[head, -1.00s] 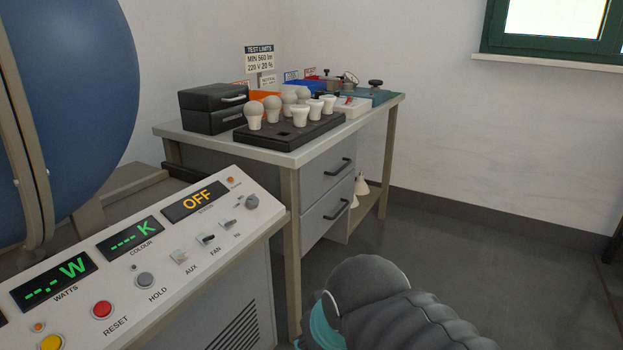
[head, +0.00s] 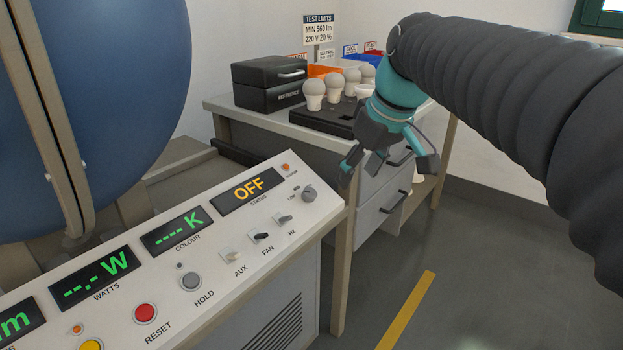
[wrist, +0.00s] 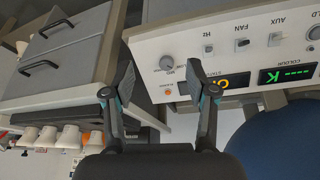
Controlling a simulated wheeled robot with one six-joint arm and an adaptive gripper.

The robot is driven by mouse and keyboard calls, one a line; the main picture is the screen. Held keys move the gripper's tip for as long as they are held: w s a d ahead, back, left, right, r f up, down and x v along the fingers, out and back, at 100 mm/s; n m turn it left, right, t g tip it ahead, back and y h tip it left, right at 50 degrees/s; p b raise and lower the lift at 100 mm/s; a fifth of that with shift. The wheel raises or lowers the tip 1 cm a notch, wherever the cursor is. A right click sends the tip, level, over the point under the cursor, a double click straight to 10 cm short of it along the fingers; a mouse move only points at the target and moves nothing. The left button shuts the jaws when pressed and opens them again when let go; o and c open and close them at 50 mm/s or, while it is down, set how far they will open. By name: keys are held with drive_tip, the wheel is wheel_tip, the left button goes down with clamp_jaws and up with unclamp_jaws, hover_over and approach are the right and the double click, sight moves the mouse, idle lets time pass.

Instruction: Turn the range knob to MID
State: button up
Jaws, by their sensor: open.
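The range knob (head: 309,194) is a small grey round knob at the right end of the white control panel (head: 215,262), beside the amber OFF display (head: 248,190). In the wrist view the knob (wrist: 166,62) shows just ahead of and between the spread fingers. Its pointer setting is too small to read. My gripper (head: 390,170) is open and empty, above and to the right of the panel's right end, apart from the knob. In the wrist view my gripper (wrist: 160,82) has both fingers wide apart with nothing between them.
The bench behind holds a black bulb tray (head: 322,118) with several bulbs and black reference boxes (head: 268,82). Toggle switches (head: 260,237), a red RESET button (head: 145,313) and a grey HOLD button (head: 190,281) sit along the panel. A big blue sphere (head: 110,100) stands at left.

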sight(310, 191)
drive_tip(key=w+a+r+n, duration=0.3)
drive_tip(key=w+a, duration=0.1)
drive_tip(key=w, duration=0.3)
drive_tip(key=shift+g+y, duration=0.4)
drive_tip(key=x, duration=0.4)
drive_tip(key=b+x, duration=0.1)
drive_tip(key=x, duration=0.9)
drive_tip(key=shift+s+a, duration=0.15)
drive_tip(key=shift+s, duration=0.1)
clamp_jaws()
